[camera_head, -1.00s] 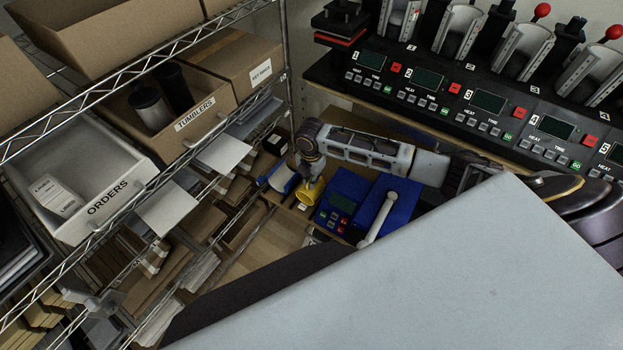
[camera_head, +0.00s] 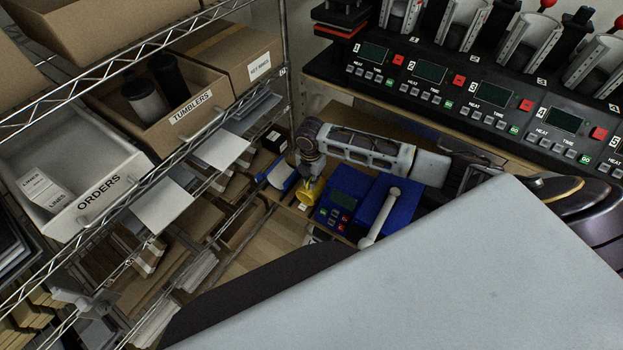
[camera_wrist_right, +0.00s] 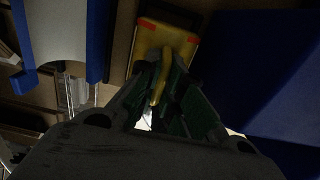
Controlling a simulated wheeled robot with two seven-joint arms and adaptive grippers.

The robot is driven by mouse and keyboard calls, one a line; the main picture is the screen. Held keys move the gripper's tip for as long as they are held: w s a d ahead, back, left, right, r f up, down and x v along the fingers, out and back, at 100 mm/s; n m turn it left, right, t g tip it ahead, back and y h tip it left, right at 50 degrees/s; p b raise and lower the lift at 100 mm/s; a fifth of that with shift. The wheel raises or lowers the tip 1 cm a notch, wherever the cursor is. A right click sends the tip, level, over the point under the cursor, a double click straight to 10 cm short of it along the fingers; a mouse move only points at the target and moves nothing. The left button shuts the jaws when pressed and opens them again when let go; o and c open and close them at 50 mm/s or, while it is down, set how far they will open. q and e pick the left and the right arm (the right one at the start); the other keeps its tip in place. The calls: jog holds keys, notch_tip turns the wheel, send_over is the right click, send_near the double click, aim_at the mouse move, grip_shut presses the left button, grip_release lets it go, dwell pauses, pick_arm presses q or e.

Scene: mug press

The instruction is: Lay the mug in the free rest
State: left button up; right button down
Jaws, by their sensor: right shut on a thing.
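The yellow mug (camera_head: 308,195) is small in the head view, beneath my right gripper (camera_head: 311,176). In the right wrist view the mug (camera_wrist_right: 178,40) shows as a yellow body with red marks. Its handle lies between the fingers of my right gripper (camera_wrist_right: 163,88), which is shut on it. A blue-edged piece with a pale curved middle (camera_head: 282,177) is just left of the mug; it also shows in the right wrist view (camera_wrist_right: 58,30). I cannot tell whether it is a rest or whether the mug touches anything below.
A blue machine (camera_head: 345,200) with a pale lever stands close right of the mug. A wire shelf with an orders bin (camera_head: 110,200) and a tumblers box (camera_head: 185,115) stands left. A row of numbered presses (camera_head: 480,90) is behind. A large pale surface covers the lower right.

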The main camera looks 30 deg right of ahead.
jog(key=c, duration=1.5)
grip_release()
jog(key=o, duration=1.3)
jog(key=shift+d+f, duration=0.1)
jog(key=shift+c, duration=0.2)
